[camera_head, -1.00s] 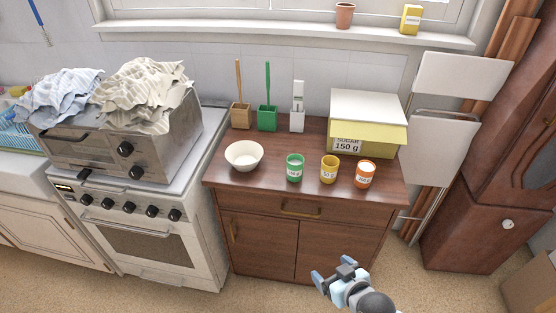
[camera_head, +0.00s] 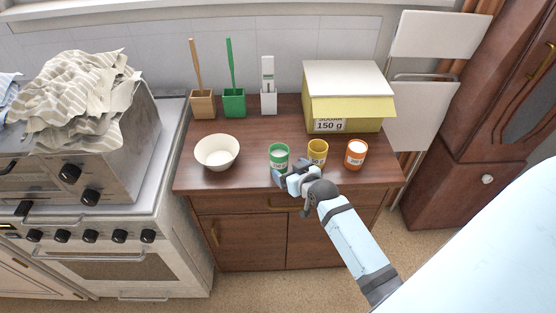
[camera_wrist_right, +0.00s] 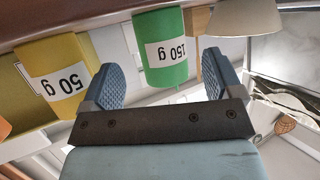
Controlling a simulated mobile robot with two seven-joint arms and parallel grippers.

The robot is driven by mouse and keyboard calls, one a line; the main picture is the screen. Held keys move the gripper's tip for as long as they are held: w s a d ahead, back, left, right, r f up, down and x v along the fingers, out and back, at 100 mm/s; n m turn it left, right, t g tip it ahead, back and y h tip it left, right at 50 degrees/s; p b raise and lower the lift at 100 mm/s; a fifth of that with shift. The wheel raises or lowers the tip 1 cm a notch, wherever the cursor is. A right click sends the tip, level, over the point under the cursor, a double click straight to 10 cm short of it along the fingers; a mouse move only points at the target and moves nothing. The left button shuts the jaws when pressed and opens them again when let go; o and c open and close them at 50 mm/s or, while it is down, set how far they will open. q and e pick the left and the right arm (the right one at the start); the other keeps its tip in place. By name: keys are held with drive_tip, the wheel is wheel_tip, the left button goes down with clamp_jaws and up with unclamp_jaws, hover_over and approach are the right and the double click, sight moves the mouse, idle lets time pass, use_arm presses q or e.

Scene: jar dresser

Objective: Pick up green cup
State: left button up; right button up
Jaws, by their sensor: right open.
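The green cup (camera_head: 279,156) stands upright near the front of the brown dresser top (camera_head: 246,178), between the white bowl and the yellow cup. In the right wrist view the green cup (camera_wrist_right: 163,47) carries a "150 g" label and appears upside down, beyond the fingertips. My right gripper (camera_head: 284,177) is open and empty, just in front of the green cup. In the right wrist view its two fingers (camera_wrist_right: 163,72) are spread wide, with the green cup showing between them. My left gripper is not in view.
The yellow cup (camera_head: 317,152) stands close to the right of the green cup, with the orange cup (camera_head: 355,154) further right. The white bowl (camera_head: 217,152) is to the left. A yellow sugar box (camera_head: 352,109) and several holders stand behind. The stove (camera_head: 105,245) is at left.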

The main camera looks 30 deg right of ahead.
sight(284, 166)
drive_tip(key=x, duration=0.6)
drive_tip(key=shift+w, duration=0.25)
drive_tip(key=shift+c, duration=0.2)
drive_tip(key=c, duration=1.1)
